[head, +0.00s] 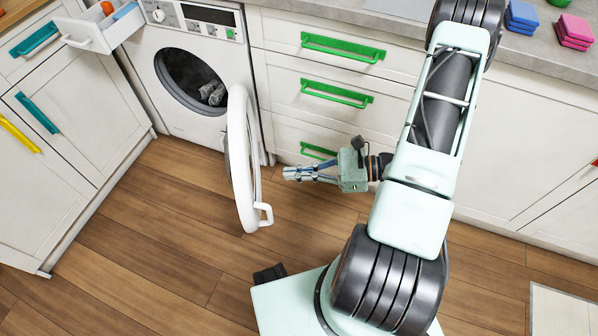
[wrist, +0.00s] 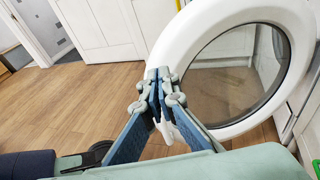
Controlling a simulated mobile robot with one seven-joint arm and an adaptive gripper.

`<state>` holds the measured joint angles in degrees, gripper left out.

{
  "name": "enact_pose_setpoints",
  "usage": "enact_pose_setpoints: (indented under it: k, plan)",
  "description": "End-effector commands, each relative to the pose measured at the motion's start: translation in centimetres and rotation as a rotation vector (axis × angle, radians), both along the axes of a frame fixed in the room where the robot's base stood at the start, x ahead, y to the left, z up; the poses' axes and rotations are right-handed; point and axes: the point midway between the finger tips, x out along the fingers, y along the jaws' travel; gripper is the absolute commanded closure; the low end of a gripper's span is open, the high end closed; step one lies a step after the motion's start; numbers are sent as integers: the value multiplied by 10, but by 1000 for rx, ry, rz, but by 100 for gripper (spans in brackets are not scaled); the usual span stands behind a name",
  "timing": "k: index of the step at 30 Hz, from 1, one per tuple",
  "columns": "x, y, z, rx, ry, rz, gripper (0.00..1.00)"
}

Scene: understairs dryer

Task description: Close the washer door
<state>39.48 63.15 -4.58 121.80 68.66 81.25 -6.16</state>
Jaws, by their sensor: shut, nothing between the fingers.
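The washer (head: 190,75) is white with a round dark opening holding grey cloth-like items (head: 212,92). Its round white door (head: 241,165) stands wide open, jutting out from the right side of the opening, with a white handle (head: 264,214) at its outer edge. In the wrist view the door's white rim and glass (wrist: 225,75) fill the upper right. My gripper (head: 287,173) is shut and empty, to the right of the door, with its tips pointing at it. In the wrist view my fingertips (wrist: 158,84) overlap the rim, and a white piece shows partly behind the fingers; contact cannot be told.
An open detergent drawer (head: 105,28) juts out at the washer's upper left. White cabinets with a blue handle (head: 37,112) stand left, and drawers with green handles (head: 337,93) stand right of the washer. The wooden floor (head: 150,235) in front is clear.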

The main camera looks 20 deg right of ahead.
Motion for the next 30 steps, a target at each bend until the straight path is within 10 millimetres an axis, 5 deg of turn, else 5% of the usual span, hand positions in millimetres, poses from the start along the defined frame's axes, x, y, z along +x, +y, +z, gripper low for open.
enact_pose_setpoints:
  k: [12,30]
  plan:
    - [25,76,-17,-1,3,6,100]
    - [31,89,-18,-2,1,2,100]
